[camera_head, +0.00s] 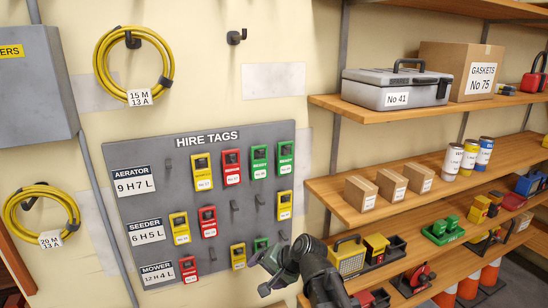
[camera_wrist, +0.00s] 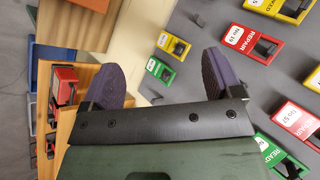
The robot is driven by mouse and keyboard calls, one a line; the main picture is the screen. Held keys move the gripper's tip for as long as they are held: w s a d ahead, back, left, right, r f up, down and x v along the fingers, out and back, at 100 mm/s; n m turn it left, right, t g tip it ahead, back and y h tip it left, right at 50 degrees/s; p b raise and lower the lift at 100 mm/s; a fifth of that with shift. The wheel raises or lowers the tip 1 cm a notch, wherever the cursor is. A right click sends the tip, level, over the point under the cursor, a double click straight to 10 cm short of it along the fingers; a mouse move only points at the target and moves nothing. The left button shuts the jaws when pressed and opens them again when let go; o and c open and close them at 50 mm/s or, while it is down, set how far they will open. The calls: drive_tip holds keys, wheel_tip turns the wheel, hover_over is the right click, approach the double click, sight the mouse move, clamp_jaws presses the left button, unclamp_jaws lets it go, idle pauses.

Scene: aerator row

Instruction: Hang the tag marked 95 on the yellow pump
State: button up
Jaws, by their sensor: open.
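The grey hire tags board (camera_head: 205,140) holds yellow, red and green tags on hooks. I cannot make out a 95 on any of them. In the wrist view one red tag (camera_wrist: 252,40) reads No 19 and another red tag (camera_wrist: 297,122) seems to read No 57. My gripper (camera_head: 264,274) is open and empty near the board's lower right corner, by a green tag (camera_head: 262,244) and a yellow tag (camera_head: 238,256). Its fingers (camera_wrist: 158,66) are spread in the wrist view. A yellow grilled machine (camera_head: 347,258) and a smaller yellow machine (camera_head: 376,247) stand on the shelf; I cannot tell which is a pump.
Some board hooks, such as one (camera_head: 235,205), are bare. Shelves at the right hold small cartons (camera_head: 360,193), cans (camera_head: 453,160), a grey case (camera_head: 397,90) and a green machine (camera_head: 443,232). Coiled yellow cables (camera_head: 105,60) hang at the left.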

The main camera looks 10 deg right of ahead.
drive_tip(key=w+a+r+m+t+y+p, duration=0.25)
drive_tip(key=w+r+m, duration=0.3)
drive_tip(key=r, duration=0.35)
drive_tip(key=m+t+h, duration=0.5)
drive_tip(key=m+t, duration=0.5)
drive_tip(key=m, duration=1.2)
approach(260, 170)
drive_tip(key=x, duration=1)
drive_tip(key=shift+f, duration=0.1)
drive_tip(key=c, duration=0.8)
drive_tip(key=shift+c, duration=0.2)
